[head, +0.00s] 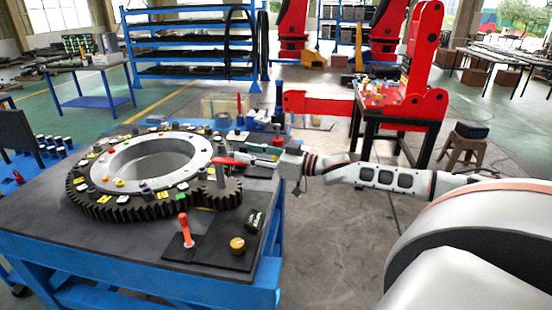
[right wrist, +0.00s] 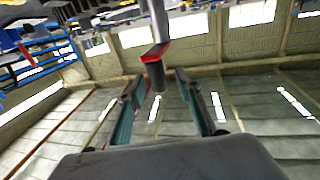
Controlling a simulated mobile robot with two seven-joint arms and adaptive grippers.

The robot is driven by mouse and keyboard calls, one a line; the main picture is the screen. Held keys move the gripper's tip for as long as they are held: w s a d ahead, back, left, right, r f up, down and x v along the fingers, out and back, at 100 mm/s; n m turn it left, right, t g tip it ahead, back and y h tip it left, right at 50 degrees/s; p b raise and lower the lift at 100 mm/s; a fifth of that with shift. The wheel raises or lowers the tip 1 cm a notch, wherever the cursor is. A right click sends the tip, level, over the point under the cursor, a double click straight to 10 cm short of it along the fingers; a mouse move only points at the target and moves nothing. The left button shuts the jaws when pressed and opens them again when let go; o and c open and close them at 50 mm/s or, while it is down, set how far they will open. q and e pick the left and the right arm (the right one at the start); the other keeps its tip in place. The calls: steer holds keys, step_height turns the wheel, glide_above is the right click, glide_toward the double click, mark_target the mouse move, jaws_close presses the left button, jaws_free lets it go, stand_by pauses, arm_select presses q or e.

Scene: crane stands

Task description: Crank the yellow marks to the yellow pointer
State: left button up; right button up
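A large dark toothed ring (head: 125,212) with a pale inner rim lies on the table. Small coloured pieces and yellow marks (head: 104,198) sit around its top. A small dark gear (head: 217,190) meshes at its right side. A red crank arm (head: 226,161) shows above the small gear. My right gripper (head: 264,157) is at the crank's right end. In the right wrist view, its two fingers (right wrist: 158,95) are apart, with a grey post and dark handle (right wrist: 154,76) between their tips in the picture; contact is not visible. I cannot single out the yellow pointer. My left gripper is not in view.
Small items and a blue block (head: 257,123) crowd the back edge. A red machine (head: 415,90) stands behind my right arm.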

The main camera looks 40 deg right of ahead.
steer(key=v, duration=0.9)
steer(key=shift+s, duration=0.4)
stand_by(0.4)
steer(key=shift+d, duration=0.1)
stand_by(1.0)
